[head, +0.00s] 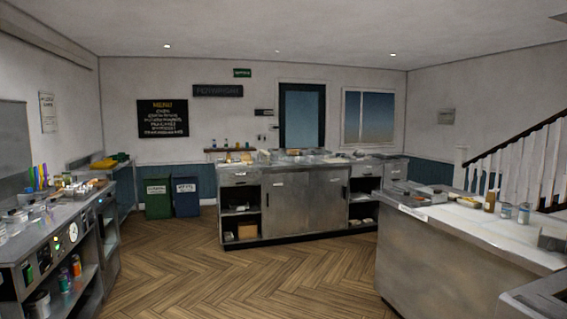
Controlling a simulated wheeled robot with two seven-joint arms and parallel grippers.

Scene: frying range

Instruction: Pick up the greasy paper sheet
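I cannot make out the greasy paper sheet for certain. Pale flat patches lie on the right counter top (505,233), but they are too small and blurred to tell whether one is a paper sheet. Small pale items also lie on the top of the central steel counter (300,205), too far off to identify. Neither of my grippers is in view.
The left range counter (72,232) carries jars and containers. A green bin (158,199) and a blue bin (186,197) stand at the back wall. White stair railings (520,165) rise at right. The wooden floor (240,275) between the counters is clear.

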